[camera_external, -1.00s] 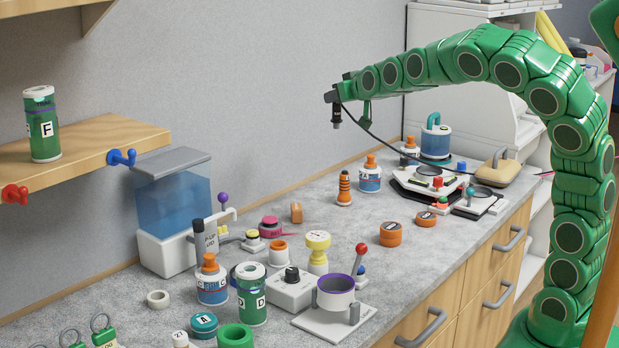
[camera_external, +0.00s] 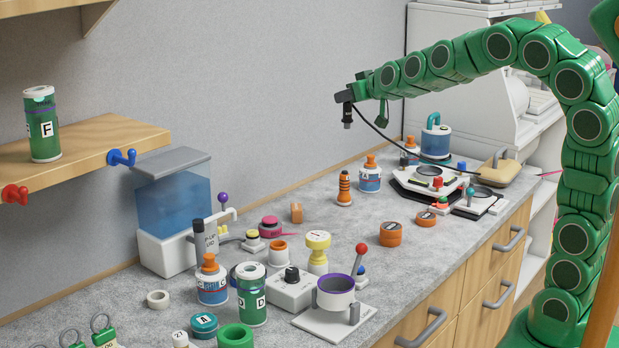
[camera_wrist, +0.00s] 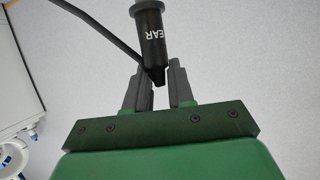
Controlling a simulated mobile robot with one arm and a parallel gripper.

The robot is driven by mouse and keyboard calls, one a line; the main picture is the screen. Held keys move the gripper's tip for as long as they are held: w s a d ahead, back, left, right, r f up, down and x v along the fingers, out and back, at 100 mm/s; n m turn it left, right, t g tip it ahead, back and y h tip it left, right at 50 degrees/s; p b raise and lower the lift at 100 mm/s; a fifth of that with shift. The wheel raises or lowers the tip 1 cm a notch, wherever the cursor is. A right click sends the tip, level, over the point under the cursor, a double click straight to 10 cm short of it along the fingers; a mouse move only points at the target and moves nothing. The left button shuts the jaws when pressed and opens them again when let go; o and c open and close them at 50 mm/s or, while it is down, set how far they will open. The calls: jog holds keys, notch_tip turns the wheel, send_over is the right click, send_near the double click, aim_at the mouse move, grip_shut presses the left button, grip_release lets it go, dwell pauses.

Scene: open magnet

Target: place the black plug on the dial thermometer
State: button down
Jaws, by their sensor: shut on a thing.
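My gripper (camera_external: 346,97) is high above the counter, shut on the black plug (camera_external: 347,116). The plug hangs below the fingertips with a thin dark cable trailing right. In the wrist view, the black plug (camera_wrist: 152,38) has white letters reading "EAR" and its narrow end lies between the grey fingers of my gripper (camera_wrist: 157,85). I cannot name the dial thermometer for sure. The yellow stand with a round pale face (camera_external: 318,240), upright mid-counter, may be it. It is well below the plug and apart from it.
The shelf (camera_external: 85,155) is at left.

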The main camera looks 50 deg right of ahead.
jog(key=s+a+r+n+g+y, duration=0.1)
jog(key=s+a+n+g+y, duration=0.7)
jog(key=s+a+n+y, duration=1.15)
jog(key=shift+w+a+f+m+h, duration=0.65)
jog(key=shift+w+a+f, duration=0.6)
jog(key=shift+f, duration=1.7)
jog(key=shift+w+a+f+m+h, duration=0.7)
jog(key=shift+w+f, duration=0.95)
jog(key=shift+f, duration=1.35)
jog(key=shift+w+a+f+m+h, duration=0.6)
jog(key=shift+w+a+f, duration=0.65)
jog(key=shift+f, duration=1.7)
jog(key=shift+w+d, duration=0.2)
